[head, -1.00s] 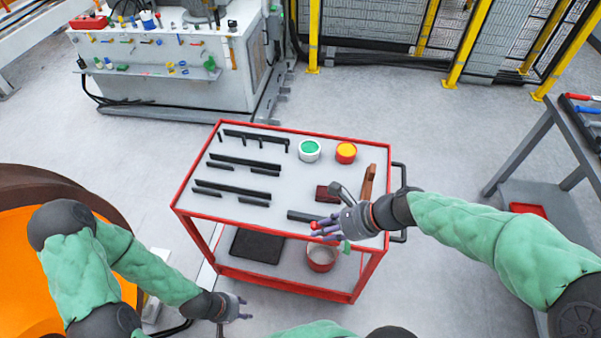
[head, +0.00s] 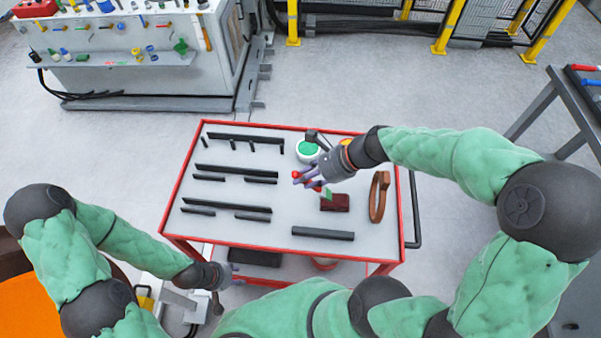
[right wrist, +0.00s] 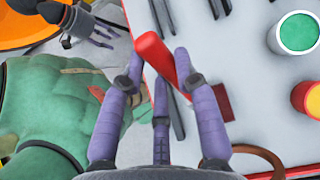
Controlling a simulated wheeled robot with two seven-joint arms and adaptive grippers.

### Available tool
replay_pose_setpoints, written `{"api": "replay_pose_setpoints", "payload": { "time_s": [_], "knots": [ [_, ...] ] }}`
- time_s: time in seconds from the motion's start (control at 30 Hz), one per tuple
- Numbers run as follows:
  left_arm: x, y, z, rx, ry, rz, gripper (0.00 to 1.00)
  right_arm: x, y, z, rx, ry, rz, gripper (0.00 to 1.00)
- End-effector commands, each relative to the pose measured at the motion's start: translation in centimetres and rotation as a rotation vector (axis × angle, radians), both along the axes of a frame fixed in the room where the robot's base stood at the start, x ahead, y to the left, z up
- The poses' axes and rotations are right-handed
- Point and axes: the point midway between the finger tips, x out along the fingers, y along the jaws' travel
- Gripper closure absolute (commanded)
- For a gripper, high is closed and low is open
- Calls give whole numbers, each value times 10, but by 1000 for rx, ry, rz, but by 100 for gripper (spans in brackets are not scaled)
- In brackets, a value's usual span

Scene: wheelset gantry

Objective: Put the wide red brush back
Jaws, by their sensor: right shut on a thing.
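My right gripper (head: 312,177) is above the cart top, in front of the green-filled pot. It is shut on the brush, whose red handle (right wrist: 153,58) shows between the fingers in the right wrist view. In the head view a red end (head: 297,174) shows beside the fingers and a green piece (head: 327,193) below them; the rest of the brush is hidden. A dark red block (head: 335,203) lies on the cart just below the hand; I cannot tell whether the brush touches it. My left gripper (head: 222,277) is empty and open, low beside the cart's front left.
The red-rimmed cart (head: 183,189) holds several black bars (head: 236,171), a pot with green content (head: 308,150), a yellow-orange pot (right wrist: 308,97) and a brown looped tool (head: 379,197). A grey table (head: 566,110) stands at the right.

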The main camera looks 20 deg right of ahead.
Motion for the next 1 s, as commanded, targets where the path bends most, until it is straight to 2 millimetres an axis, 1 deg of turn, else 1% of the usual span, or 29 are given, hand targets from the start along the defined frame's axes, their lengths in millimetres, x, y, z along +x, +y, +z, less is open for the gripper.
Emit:
{"api": "replay_pose_setpoints", "payload": {
  "time_s": [0.03, 0.17, 0.2, 0.3, 0.4, 0.5, 0.73, 0.9, 1.0],
  "knots": [
    [0, 0, -3, 0, 0, 0, 60, 11, -2, -7, 1, 3, 1, 100],
    [0, 0, -7, 0, -1, 0, 60, 38, -7, -20, 1, 2, 1, 100],
    [0, 0, -9, 0, -1, 0, 60, 44, -8, -26, 0, 3, 0, 100],
    [0, 0, -14, 0, -1, 0, 60, 57, -11, -45, 1, 4, 0, 100],
    [0, 0, -17, 0, -1, 0, 60, 70, -14, -58, 1, 1, 0, 100],
    [1, 0, -19, 0, -1, 0, 60, 78, -15, -67, 0, 1, -1, 100],
    [1, 0, -21, 0, -1, 0, 60, 86, -17, -77, -1, 1, -1, 100],
    [1, 0, -28, 0, -1, 0, 60, 87, -17, -100, 0, 3, -2, 100],
    [1, 0, -31, 0, -1, 0, 60, 88, -18, -108, 0, 0, -1, 100]
  ]
}}
